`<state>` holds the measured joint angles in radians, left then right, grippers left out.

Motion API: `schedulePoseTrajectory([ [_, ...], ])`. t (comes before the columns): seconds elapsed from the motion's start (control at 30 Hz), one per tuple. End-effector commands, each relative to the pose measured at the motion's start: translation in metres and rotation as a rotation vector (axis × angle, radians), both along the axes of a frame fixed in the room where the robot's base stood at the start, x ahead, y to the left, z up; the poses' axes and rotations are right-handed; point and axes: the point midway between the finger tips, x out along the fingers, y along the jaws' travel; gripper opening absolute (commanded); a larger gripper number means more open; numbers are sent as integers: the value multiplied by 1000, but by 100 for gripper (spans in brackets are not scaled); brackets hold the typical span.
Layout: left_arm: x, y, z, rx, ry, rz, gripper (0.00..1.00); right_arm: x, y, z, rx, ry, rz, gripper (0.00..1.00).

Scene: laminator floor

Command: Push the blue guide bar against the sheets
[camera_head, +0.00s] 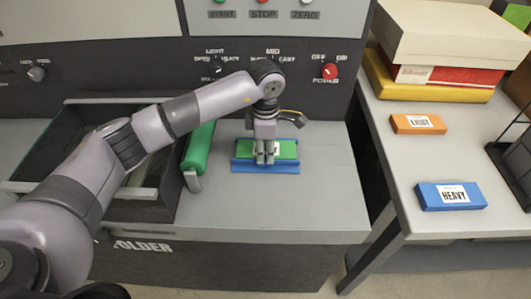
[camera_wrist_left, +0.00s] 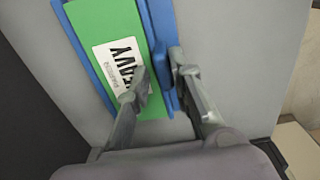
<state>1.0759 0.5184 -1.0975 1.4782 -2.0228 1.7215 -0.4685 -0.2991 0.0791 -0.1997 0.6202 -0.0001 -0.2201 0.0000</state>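Green sheets (camera_wrist_left: 115,40) with a white label partly reading HEAVY lie between two blue edges; they also show in the head view (camera_head: 287,149). One blue edge (camera_wrist_left: 78,38) runs along the left of the sheets in the wrist view. A blue bar (camera_wrist_left: 164,22) runs along their right side. My left gripper (camera_wrist_left: 160,80) is open and points down; one finger is over the sheets and label, the other beyond the bar. In the head view the gripper (camera_head: 265,160) hides part of the sheets. My right gripper is out of view.
A green roller (camera_head: 198,148) stands left of the sheets, beside a dark recessed bay. The machine panel with knobs and a red power switch (camera_head: 330,71) is behind. A right-hand table (camera_head: 390,165) holds an orange LIGHT block (camera_head: 400,125), a blue HEAVY block (camera_head: 430,200) and stacked boxes.

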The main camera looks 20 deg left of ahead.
Motion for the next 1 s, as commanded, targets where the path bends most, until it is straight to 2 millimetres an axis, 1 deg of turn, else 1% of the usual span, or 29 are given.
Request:
schedulePoseTrajectory([
  [0.03, 1, 0, 1, 0, -3, 2, 23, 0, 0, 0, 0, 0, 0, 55],
  [0.2, 0, 0, 0, 0, 0, 1, 33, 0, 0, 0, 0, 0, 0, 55],
  [0.4, -1, 0, 0, -1, 2, 0, 33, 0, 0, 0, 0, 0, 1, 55],
  [0.47, -1, 0, 0, -1, 3, 0, 33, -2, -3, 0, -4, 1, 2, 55],
  [0.57, -1, 0, 5, 0, 1, 0, 33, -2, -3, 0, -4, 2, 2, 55],
  [0.67, 0, 0, 18, 0, 0, 0, 33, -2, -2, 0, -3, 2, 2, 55],
  [1.0, 0, 0, 89, 0, -2, 0, 33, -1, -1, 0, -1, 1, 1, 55],
])
